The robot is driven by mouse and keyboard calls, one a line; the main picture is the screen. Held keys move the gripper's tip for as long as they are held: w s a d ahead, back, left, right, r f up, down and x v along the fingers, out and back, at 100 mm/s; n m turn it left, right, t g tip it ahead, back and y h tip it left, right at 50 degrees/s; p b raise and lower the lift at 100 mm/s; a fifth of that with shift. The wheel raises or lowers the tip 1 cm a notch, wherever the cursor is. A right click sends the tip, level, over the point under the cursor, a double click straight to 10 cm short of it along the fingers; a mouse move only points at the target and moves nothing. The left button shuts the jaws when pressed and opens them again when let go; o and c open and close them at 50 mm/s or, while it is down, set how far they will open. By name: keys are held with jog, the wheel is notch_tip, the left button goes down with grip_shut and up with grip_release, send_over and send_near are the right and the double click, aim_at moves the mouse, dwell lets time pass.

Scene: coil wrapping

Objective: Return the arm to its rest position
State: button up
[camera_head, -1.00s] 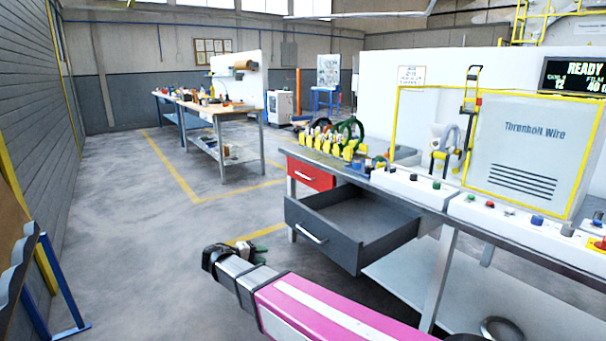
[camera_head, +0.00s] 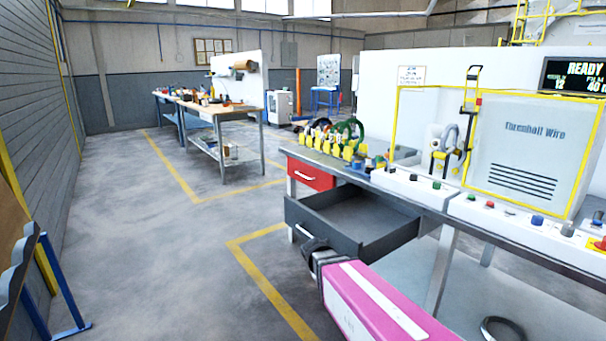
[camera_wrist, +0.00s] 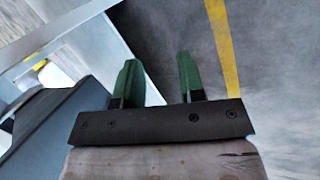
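My gripper shows in the wrist view (camera_wrist: 160,80) with its two green fingers spread apart and nothing between them. In the head view my pink arm reaches in from the bottom right, and its dark wrist end is in front of the open grey drawer (camera_head: 345,235). The fingers themselves are hidden in the head view. The drawer is pulled out from the workbench (camera_head: 440,200) and looks empty. In the wrist view, the floor lies beyond the fingers.
A shut red drawer (camera_head: 311,174) is above the grey one. Several coils and yellow holders (camera_head: 330,142) stand on the bench beside the wire machine (camera_head: 525,150). A dark ring (camera_head: 503,329) lies on the lower shelf. Open floor (camera_head: 150,250) with yellow lines is to the left.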

jog(key=s+d+m+y, duration=0.3)
jog(key=s+d+y, duration=0.2)
jog(key=d, duration=0.3)
jog(key=shift+f, duration=0.45)
